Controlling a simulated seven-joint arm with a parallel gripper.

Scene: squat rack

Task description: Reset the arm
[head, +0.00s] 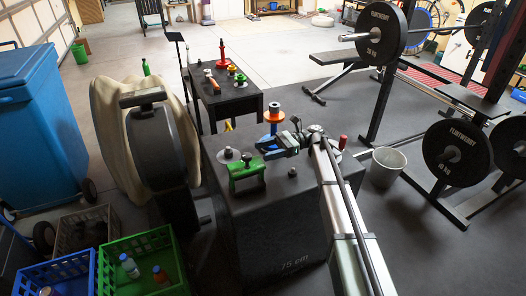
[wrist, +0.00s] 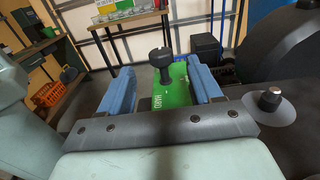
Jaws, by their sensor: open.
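My arm reaches up from the bottom right of the head view over a black box (head: 280,225) marked 75 cm. My gripper (head: 266,149), with blue fingers, is at its end above the box top. In the wrist view, the two blue fingers of my gripper (wrist: 163,92) stand wide apart. A green block (head: 246,172) with a dark knob is on the box just in front of the fingertips. In the wrist view the green block (wrist: 176,88), lettered HARD, shows between the fingers, nearer the right one. I cannot tell whether they touch it.
An orange and blue spool (head: 273,117) stands behind my gripper, and a red-topped peg (head: 342,142) to its right. A dark table (head: 232,102) with small items is behind. A bucket (head: 384,167) and weight rack are right; crates (head: 143,264) are left.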

